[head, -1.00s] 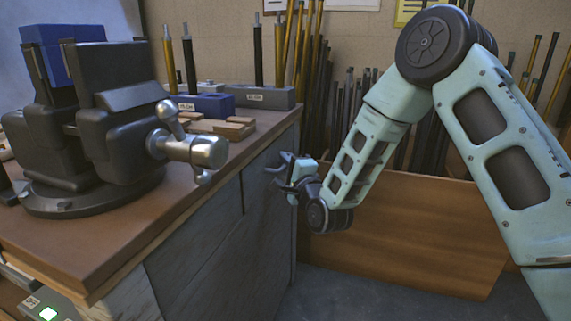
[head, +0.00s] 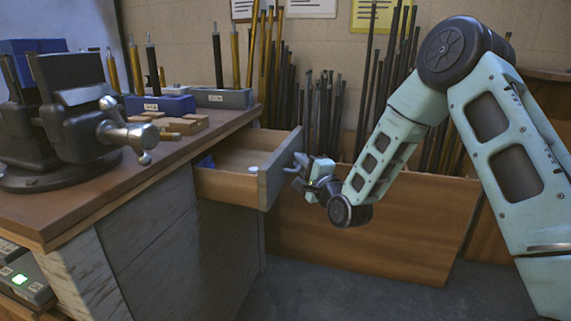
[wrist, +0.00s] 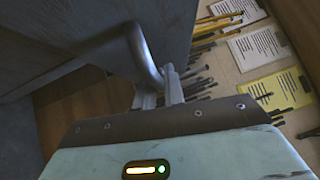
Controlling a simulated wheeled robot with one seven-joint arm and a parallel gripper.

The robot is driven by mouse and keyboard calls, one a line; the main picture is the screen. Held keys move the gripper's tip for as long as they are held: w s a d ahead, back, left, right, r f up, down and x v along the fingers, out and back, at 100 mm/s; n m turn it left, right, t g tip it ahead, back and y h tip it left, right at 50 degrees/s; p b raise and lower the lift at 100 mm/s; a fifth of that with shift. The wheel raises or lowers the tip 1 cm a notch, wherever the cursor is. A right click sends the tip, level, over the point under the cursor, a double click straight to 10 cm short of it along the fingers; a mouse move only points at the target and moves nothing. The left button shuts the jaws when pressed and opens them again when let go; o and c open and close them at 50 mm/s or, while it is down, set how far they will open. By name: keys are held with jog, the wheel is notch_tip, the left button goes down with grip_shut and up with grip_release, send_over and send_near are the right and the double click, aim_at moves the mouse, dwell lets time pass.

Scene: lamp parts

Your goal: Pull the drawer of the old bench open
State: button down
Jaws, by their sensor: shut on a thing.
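The old bench (head: 120,200) stands at the left in the head view. Its drawer (head: 270,165) sticks out to the right from under the bench top, with its wooden inside showing. A small blue thing (head: 206,161) lies in the drawer near the bench; most of it is hidden. My gripper (head: 301,171) is at the drawer's front. In the wrist view the grey bar handle (wrist: 148,58) runs to my gripper's fingers (wrist: 160,92), which are shut on it. The drawer front (wrist: 70,40) fills the upper left there.
A dark vise (head: 70,125) and blocks holding rods (head: 160,104) stand on the bench top. A wooden bin (head: 380,225) with many upright rods stands behind my arm. The floor (head: 330,295) in front of the bin is clear.

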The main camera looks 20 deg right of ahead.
jog(key=s+d, duration=0.4)
jog(key=d, duration=0.2)
jog(key=shift+s+d, duration=0.25)
jog(key=shift+s, duration=0.15)
jog(key=c, duration=1.5)
grip_release()
jog(key=s+d+f+p, duration=0.2)
jog(key=s+p, duration=0.9)
jog(key=s, duration=0.6)
jog(key=shift+d+p, duration=0.3)
jog(key=shift+p, duration=0.1)
jog(key=shift+f, duration=0.15)
